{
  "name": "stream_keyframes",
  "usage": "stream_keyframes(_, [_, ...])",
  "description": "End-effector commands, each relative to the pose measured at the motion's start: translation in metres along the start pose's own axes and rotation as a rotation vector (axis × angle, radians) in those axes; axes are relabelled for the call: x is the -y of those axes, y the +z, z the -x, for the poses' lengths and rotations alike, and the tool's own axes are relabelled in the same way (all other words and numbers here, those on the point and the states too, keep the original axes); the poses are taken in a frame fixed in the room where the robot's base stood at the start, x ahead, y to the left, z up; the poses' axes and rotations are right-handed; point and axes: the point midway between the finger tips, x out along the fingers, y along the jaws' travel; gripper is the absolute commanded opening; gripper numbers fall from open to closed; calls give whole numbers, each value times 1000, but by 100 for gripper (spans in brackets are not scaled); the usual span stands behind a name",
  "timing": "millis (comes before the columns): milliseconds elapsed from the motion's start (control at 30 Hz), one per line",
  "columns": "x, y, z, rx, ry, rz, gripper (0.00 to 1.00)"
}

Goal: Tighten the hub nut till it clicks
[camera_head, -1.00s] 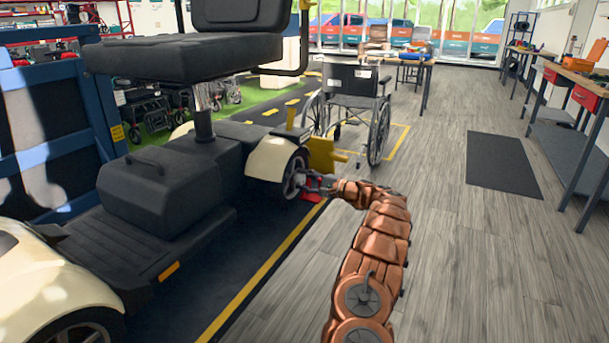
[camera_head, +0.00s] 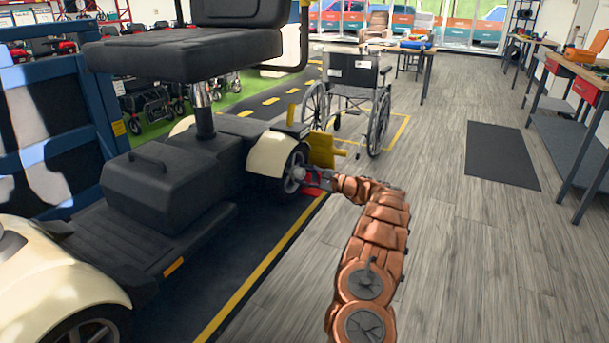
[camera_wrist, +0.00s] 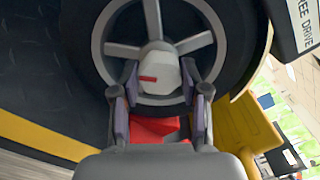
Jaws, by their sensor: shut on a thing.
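The hub nut (camera_wrist: 154,76) is a pale grey knob with a red mark on its face, at the centre of a spoked wheel (camera_wrist: 206,42) with a dark tyre. In the wrist view the red mark points left. My gripper (camera_wrist: 158,82) is shut on the nut, with one finger on each side. In the head view my gripper (camera_head: 307,176) reaches in from the right to the scooter's wheel (camera_head: 289,160), under a cream fender. The nut is too small there to make out clearly.
A red piece (camera_wrist: 155,130) lies below the nut, behind my fingers. A yellow bracket (camera_head: 323,150) stands just beside the wheel. A wheelchair (camera_head: 350,95) is behind it. Grey floor (camera_head: 440,250) right of my arm is clear, with a dark mat (camera_head: 500,154).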

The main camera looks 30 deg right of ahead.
Motion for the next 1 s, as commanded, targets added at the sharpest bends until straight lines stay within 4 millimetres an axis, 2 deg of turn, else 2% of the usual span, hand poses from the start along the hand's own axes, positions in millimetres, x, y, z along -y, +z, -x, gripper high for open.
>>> stream_keyframes(233, [-1,-1,0,-1,1,0,10])
stream_keyframes(267, [-1,-1,0,-1,1,0,46])
stream_keyframes(500, [0,0,0,-1,1,1,70])
stream_keyframes(833, [0,0,2,-1,0,1,70])
stream_keyframes(1000, [1,0,18,-3,-2,0,70])
